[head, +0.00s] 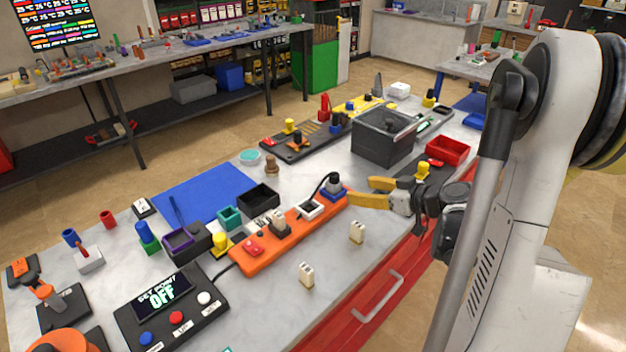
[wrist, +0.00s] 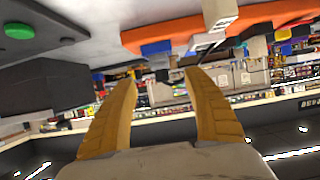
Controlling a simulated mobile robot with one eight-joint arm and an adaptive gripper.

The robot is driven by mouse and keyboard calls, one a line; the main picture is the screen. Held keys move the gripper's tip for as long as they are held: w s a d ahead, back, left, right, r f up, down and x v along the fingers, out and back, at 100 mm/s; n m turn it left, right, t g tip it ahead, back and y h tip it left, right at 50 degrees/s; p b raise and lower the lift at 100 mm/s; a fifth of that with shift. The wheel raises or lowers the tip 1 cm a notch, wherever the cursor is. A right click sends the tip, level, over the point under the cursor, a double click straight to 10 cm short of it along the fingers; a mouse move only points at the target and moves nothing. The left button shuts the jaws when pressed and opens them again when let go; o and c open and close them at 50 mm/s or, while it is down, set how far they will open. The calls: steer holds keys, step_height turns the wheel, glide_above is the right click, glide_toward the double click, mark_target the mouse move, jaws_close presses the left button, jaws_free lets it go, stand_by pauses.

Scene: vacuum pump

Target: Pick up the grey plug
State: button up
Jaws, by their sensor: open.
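My gripper (head: 360,191) is open and empty, its two yellow fingers pointing left just off the right end of the orange power strip (head: 262,257). The fingers also show in the wrist view (wrist: 160,78), with nothing between them. A dark grey plug (head: 332,184) with a black cable stands at the strip's far right end, on a blue piece, slightly left of my fingertips and apart from them. I cannot tell for certain which one is the task's plug. The strip (wrist: 180,33) also shows in the wrist view.
Two cream plugs (head: 357,232) (head: 307,273) stand on the table before the strip. A dark grey bin (head: 378,150) and a red tray (head: 448,150) lie behind my gripper. A control box (head: 172,310) sits front left. The table's front right is mostly clear.

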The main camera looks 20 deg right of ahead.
mark_target(339, 183)
steer(key=b+x, duration=0.1)
steer(key=x, duration=0.4)
steer(key=shift+f, duration=0.1)
steer(key=b+x, duration=0.1)
steer(key=x, duration=0.3)
steer(key=r+b+x, duration=0.1)
steer(key=x, duration=0.1)
steer(key=shift+w+b, duration=0.15)
steer(key=shift+b, duration=0.15)
steer(key=shift+r, duration=0.1)
steer(key=c, duration=1.3)
